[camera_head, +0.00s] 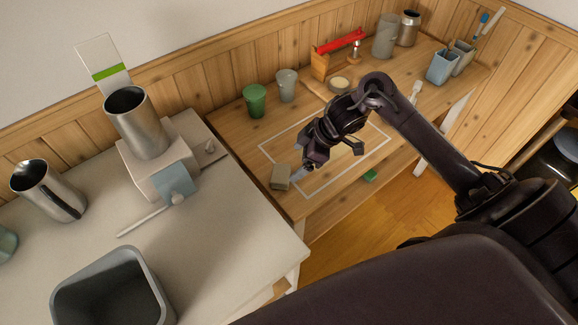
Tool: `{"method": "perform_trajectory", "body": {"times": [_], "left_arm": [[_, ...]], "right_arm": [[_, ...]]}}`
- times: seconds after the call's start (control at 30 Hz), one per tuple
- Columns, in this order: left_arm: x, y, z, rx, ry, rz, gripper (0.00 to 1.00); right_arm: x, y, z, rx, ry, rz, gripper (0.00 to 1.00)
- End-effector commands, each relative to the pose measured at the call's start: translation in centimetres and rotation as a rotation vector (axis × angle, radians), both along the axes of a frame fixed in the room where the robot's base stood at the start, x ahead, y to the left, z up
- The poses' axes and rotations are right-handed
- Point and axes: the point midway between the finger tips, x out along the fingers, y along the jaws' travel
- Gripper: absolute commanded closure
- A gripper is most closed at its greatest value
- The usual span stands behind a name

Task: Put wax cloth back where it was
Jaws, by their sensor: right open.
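My right gripper (330,158) hangs over the front part of a white rectangular outline on the wooden table (232,140). Its fingers are apart and nothing shows held between them. A flat blue-grey square (174,180) hangs or leans at the front of the pale block on the white table. I cannot tell for sure which of these is the wax cloth. My left gripper is not in view.
A green cup (254,100), a grey cup (287,85) and a shallow round dish (340,84) stand behind the outline. A metal jar (137,122) stands on the pale block (160,160). A grey bin (112,292) is at front left. The outline's interior looks largely clear.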

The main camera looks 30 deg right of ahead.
Motion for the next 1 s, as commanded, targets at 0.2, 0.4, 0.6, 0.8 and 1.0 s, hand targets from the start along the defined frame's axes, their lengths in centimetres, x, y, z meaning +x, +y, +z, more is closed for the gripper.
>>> {"method": "perform_trajectory", "body": {"times": [0.2, 0.4, 0.6, 0.8, 1.0], "left_arm": [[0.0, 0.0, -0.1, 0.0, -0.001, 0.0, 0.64], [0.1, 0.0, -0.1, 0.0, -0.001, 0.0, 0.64], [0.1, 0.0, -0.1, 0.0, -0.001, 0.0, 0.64], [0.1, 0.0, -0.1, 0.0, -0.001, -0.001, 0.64], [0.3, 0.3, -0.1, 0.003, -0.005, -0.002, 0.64]], "right_arm": [[-0.9, -1.1, 2.3, -0.002, 0.001, 0.0, 0.15], [-1.1, -1.3, 2.9, 0.0, 0.002, 0.001, 0.15], [-1.0, -1.3, 2.9, 0.0, 0.002, 0.0, 0.15], [-1.0, -1.3, 2.8, 0.0, 0.002, 0.0, 0.15], [-1.0, -1.3, 2.8, 0.0, 0.002, 0.0, 0.15]]}}
